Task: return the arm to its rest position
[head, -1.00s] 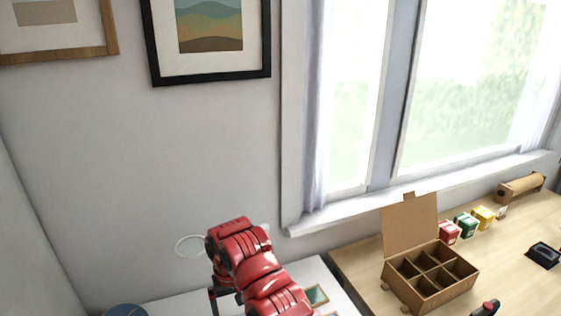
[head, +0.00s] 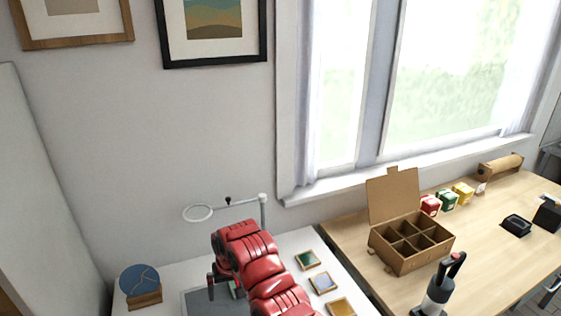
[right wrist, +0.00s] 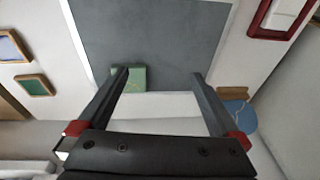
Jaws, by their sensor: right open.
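My right arm is red and reaches over the white table (head: 178,278) in the head view. My right gripper (head: 222,287) hangs at the arm's far end, partly hidden by the arm. In the right wrist view the gripper (right wrist: 161,76) has its two fingers wide apart with nothing held between them. A green piece (right wrist: 136,78) lies on the grey mat (right wrist: 165,35) beside the left-hand finger, which partly covers it. The mat (head: 196,300) also shows in the head view. My left gripper is not in view.
A blue cracked disc (head: 139,279) stands on a wooden stand. A ring on an arm (head: 198,212) rises behind my gripper. Framed tiles (head: 307,260) lie to the right. An open divided box (head: 412,243) and a black-and-white tool (head: 440,290) are on the wooden table.

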